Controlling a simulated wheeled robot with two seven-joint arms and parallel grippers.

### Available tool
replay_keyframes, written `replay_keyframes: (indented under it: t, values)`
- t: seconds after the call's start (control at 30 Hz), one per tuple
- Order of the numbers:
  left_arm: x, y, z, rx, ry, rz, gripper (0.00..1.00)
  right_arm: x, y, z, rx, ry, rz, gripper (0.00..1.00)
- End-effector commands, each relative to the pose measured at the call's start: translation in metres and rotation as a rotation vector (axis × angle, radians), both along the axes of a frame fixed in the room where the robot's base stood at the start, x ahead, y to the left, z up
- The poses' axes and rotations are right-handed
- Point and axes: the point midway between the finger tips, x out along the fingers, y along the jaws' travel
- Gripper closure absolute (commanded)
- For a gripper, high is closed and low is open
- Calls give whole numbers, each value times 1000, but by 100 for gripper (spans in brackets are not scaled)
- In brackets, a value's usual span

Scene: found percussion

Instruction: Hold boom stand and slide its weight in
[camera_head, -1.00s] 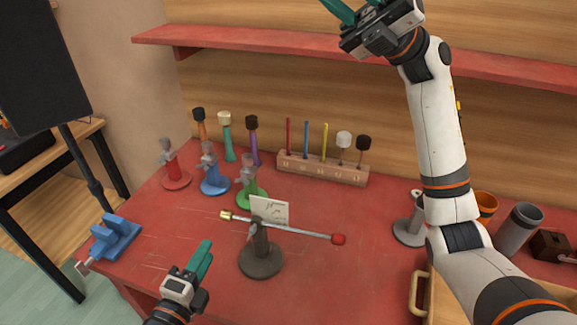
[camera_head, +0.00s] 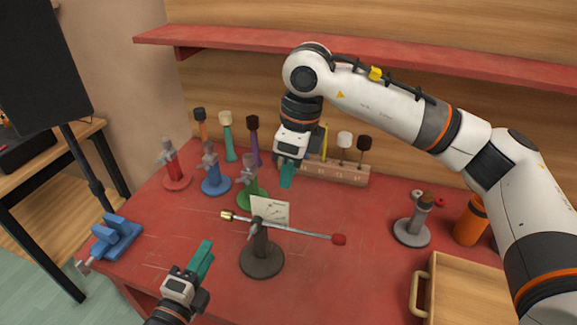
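The boom stand (camera_head: 262,259) has a dark round base and a short post, and stands upright on the red table. Its silvery boom (camera_head: 290,229) lies across the post top, with a brass-coloured piece (camera_head: 227,215) at the left end and a red weight (camera_head: 339,239) at the right end. My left gripper (camera_head: 203,262) is low in front and left of the stand, apart from it; its teal fingers overlap, so its opening is unclear. My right gripper (camera_head: 287,175) points down above the table behind the boom, apart from it; its opening is unclear too.
A small white card (camera_head: 268,210) stands just behind the boom. Red, blue (camera_head: 215,182) and green stands are at the back left, before several mallets. A rack (camera_head: 340,173) is behind my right gripper. A grey stand (camera_head: 412,233) and wooden drawer box (camera_head: 465,290) are right.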

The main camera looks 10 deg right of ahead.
Motion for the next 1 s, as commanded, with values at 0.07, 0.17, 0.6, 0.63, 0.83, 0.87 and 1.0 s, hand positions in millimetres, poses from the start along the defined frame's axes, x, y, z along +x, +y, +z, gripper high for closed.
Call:
replay_keyframes:
  t: [0.07, 0.17, 0.6, 0.63, 0.83, 0.87, 1.0]
  values:
    - [0, 0, 0, 0, 0, 0, 64, 0, 0, -8, -4, 2, 0, 72]
    - [0, 0, 0, 0, 0, 0, 64, 1, 2, -23, -3, 4, 1, 72]
    - [0, 0, 0, 0, 0, 0, 64, 7, 14, -99, 1, 3, 0, 72]
    - [0, 0, 0, 0, 0, 0, 64, 7, 14, -103, 1, 3, 0, 72]
    - [0, 0, 0, 0, 0, 0, 64, 8, 16, -115, 1, 2, 0, 72]
    - [0, 0, 0, 0, 0, 0, 64, 8, 16, -115, 1, 2, 0, 72]
    - [0, 0, 0, 0, 0, 0, 64, 8, 16, -116, 2, 1, 0, 72]
